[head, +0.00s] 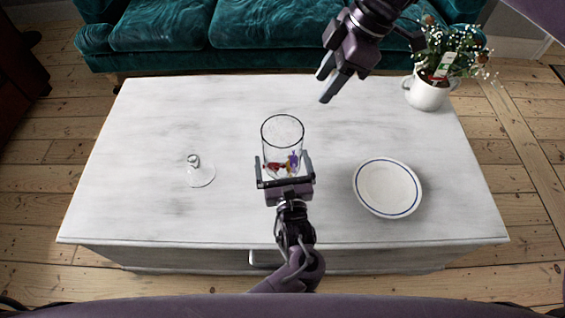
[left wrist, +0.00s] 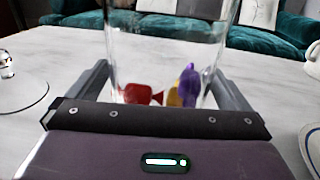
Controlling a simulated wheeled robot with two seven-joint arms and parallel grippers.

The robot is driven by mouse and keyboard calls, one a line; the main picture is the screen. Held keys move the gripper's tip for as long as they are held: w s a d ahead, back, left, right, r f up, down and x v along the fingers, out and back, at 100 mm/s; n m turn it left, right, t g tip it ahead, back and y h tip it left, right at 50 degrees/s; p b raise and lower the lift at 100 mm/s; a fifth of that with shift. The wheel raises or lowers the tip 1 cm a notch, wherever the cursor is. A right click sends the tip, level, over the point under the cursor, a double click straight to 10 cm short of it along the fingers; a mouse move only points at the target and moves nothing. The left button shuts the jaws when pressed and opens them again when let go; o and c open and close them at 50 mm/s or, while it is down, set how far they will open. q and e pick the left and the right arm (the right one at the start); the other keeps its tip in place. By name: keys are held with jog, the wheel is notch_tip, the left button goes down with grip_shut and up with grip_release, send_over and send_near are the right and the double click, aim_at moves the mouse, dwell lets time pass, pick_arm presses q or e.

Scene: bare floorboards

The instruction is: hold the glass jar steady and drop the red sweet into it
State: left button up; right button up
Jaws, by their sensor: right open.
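The clear glass jar (head: 282,132) stands upright on the white table, and its wall also shows in the left wrist view (left wrist: 165,50). The red sweet (left wrist: 140,94) lies at the bottom inside the jar, beside a yellow sweet (left wrist: 175,95) and a purple one (left wrist: 189,86). My left gripper (head: 285,165) has one finger on each side of the jar's lower part, the tips against the glass. My right gripper (head: 333,83) is open and empty, raised behind and to the right of the jar.
A glass lid (head: 201,174) with a knob lies left of the jar. A white plate with a blue rim (head: 388,187) is to the right. A white pot of flowers (head: 428,94) stands at the back right. A teal sofa (head: 250,30) is behind the table.

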pick_arm(q)
jog(key=s, duration=0.4)
jog(key=s+d, duration=0.1)
jog(key=s, duration=0.3)
jog(key=s+d, duration=0.1)
jog(key=s, duration=0.3)
